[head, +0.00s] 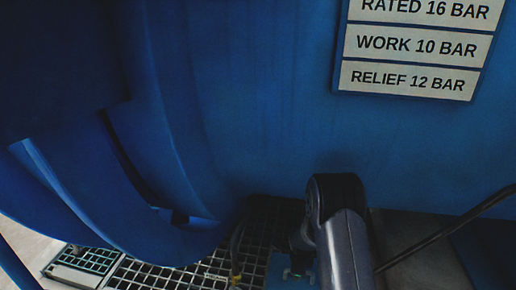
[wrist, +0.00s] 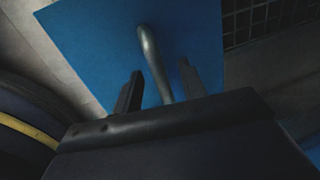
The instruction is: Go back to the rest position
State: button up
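My gripper (wrist: 160,80) shows in the wrist view with its two dark fingers spread apart. A grey metal rod with a rounded end, like a lever or handle (wrist: 150,50), stands between the fingers in the picture. I see gaps on both sides of it; its depth relative to the fingertips is unclear. Behind it is a flat blue panel (wrist: 90,40). In the head view my arm reaches down at the lower middle, and my gripper cannot be made out there.
The large blue vessel (head: 260,100) fills the head view, with a pressure rating plate (head: 415,45) at upper right. Dark floor grating (head: 150,275) lies below. A thin dark bar (head: 445,230) slants at right. A yellow-striped curved thing (wrist: 30,130) is at left in the wrist view.

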jog(key=shift+w+f, duration=0.1)
jog(key=shift+f, duration=0.7)
jog(key=shift+r, duration=0.6)
jog(key=shift+f, duration=0.1)
